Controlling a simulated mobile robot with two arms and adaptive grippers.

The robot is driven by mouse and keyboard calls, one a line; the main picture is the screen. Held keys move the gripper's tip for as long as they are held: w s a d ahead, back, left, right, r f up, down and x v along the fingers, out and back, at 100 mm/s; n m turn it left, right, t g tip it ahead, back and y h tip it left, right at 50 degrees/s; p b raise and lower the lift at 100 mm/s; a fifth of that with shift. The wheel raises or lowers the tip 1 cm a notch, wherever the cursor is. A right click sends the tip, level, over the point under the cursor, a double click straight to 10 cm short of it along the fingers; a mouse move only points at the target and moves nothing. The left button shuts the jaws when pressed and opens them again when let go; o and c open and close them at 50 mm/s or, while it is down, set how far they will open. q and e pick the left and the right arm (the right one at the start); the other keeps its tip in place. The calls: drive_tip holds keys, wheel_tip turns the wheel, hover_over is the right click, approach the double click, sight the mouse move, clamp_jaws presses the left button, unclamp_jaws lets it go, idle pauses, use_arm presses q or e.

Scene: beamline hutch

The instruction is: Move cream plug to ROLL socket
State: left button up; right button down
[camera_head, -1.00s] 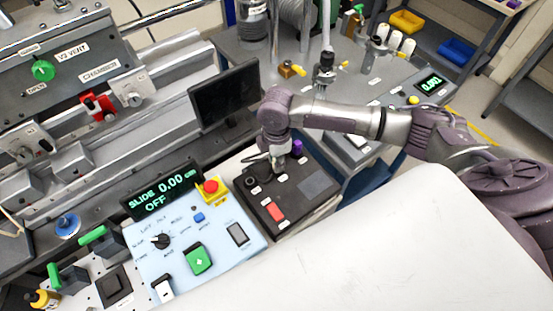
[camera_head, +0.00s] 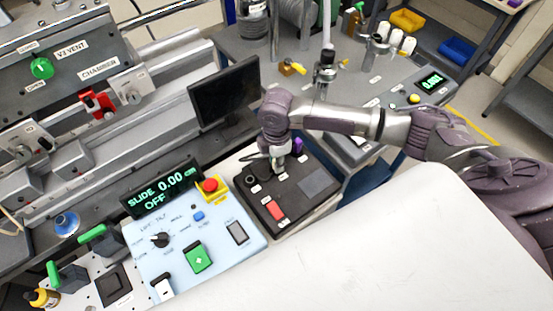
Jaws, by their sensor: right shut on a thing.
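The dark plug panel (camera_head: 318,186) lies in the middle of the view, with several small labels, a red block and a grey patch on it. My right gripper (camera_head: 277,164) points down over its far part, close to the surface. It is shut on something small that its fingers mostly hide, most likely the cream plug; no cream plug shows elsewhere. A purple plug (camera_head: 298,145) stands just right of the gripper. A round black part (camera_head: 251,180) sits left of it. The ROLL label cannot be read at this size. My left gripper is not in view.
A blue control box (camera_head: 215,245) with a red stop button (camera_head: 210,185) stands left of the panel. A dark monitor (camera_head: 224,92) stands behind it, near my right arm. A white surface (camera_head: 370,250) in front is bare.

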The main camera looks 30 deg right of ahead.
drive_tip(key=c, duration=0.9)
unclamp_jaws()
drive_tip(key=shift+o, duration=0.2)
wheel_tip(320, 180, up, 12)
